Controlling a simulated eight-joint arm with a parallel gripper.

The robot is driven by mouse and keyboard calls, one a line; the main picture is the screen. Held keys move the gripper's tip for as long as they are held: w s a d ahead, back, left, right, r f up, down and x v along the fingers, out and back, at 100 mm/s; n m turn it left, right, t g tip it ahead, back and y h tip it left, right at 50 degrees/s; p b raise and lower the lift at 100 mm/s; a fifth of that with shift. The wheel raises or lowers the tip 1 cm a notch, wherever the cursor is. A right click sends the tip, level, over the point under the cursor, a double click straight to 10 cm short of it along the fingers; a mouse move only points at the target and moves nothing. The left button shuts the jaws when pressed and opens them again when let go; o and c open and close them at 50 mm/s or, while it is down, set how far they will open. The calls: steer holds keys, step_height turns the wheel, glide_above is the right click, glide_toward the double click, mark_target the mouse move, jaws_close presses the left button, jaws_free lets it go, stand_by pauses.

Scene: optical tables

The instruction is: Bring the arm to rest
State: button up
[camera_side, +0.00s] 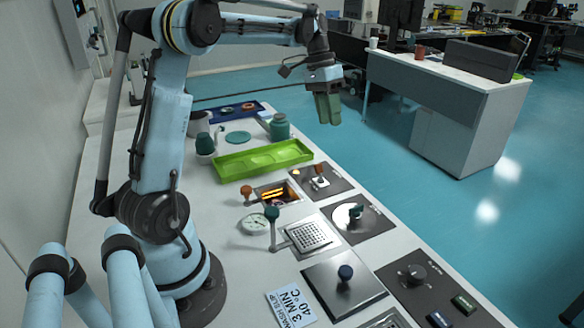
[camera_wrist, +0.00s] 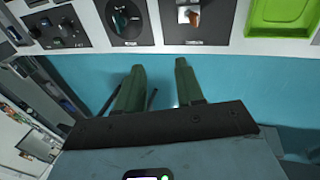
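My gripper (camera_side: 327,108) is held in the air past the front edge of the bench, above the blue floor in the side view. Its green fingers point down. In the wrist view the two fingers of my gripper (camera_wrist: 159,68) stand apart, with only floor showing between them. It touches nothing. The arm reaches from its base on the white bench (camera_side: 232,262) across to the right at raised height.
A bright green tray (camera_side: 262,160) lies on the bench, with a teal bottle (camera_side: 279,126) behind it. A heated well (camera_side: 279,192), a drain plate (camera_side: 308,233) and a dark-knobbed lid (camera_side: 345,284) are along the bench. A white desk (camera_side: 440,95) stands across the floor.

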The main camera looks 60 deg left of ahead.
steer(key=s+d+f+t+y, duration=0.1)
steer(key=s+d+t, duration=0.2)
steer(key=s+d, duration=0.3)
steer(key=s+d+f+t+y, duration=0.2)
steer(key=s+d, duration=0.3)
steer(key=d, duration=0.7)
steer(key=shift+s+d+f+t, duration=0.15)
steer(key=shift+s+f+t, duration=0.2)
steer(key=shift+t, duration=0.35)
